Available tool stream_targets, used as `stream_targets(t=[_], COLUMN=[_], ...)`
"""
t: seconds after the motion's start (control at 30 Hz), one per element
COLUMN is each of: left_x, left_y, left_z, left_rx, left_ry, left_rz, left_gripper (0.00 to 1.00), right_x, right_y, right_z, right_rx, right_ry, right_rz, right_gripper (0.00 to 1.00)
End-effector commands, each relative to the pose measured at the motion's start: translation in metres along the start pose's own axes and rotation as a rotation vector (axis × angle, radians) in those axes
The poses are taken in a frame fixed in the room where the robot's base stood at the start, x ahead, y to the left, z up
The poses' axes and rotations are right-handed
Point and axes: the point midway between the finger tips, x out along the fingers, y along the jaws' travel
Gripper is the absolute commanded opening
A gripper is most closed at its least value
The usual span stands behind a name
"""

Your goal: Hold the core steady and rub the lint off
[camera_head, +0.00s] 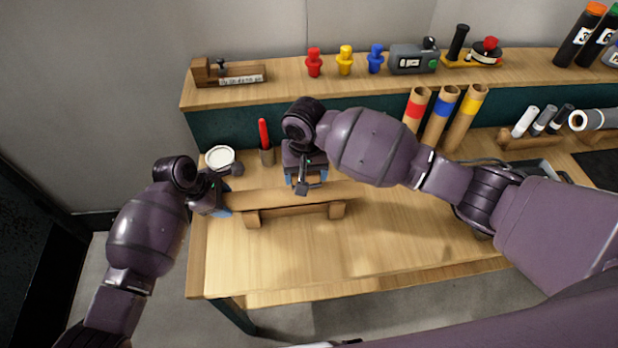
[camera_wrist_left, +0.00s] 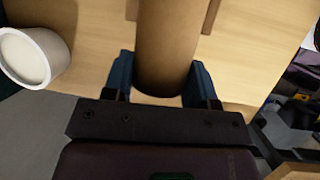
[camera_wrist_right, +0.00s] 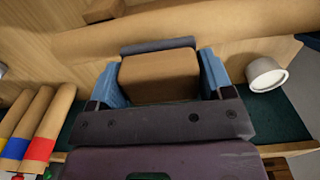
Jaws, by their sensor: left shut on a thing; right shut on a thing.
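The core is a long brown tube (camera_head: 268,198) lying across a low wooden cradle (camera_head: 300,212) near the left of the table. My left gripper (camera_head: 220,205) is shut on its left end; in the left wrist view the core (camera_wrist_left: 167,45) sits between the blue fingers. My right gripper (camera_head: 305,181) is shut on a brown block with a grey pad along one edge; the block (camera_wrist_right: 160,75) shows between the fingers in the right wrist view. The block is right beside the core (camera_wrist_right: 240,25); whether they touch is unclear. No lint can be made out.
A white round container (camera_head: 220,157) and a red-handled tool in a holder (camera_head: 265,142) stand behind the core. Colour-banded tubes (camera_head: 440,118) stand further right. A raised shelf (camera_head: 290,85) carries coloured pegs and small devices. The table front is clear.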

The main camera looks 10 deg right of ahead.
Motion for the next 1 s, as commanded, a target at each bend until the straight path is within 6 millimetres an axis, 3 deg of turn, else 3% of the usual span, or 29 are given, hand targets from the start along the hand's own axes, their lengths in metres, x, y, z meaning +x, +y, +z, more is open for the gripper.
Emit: stream_targets(t=[0.57,1.0], left_x=[0.0,0.0], left_y=[0.0,0.0], left_z=[0.0,0.0], left_rx=[0.0,0.0], left_ry=[0.0,0.0], left_rz=[0.0,0.0], left_gripper=[0.27,0.27], right_x=[-0.05,-0.053], right_y=[0.0,0.0], right_z=[0.0,0.0], right_rx=[0.0,0.001], right_ry=[0.001,0.0], right_rz=[-0.002,0.0], right_gripper=[0.52,0.52])
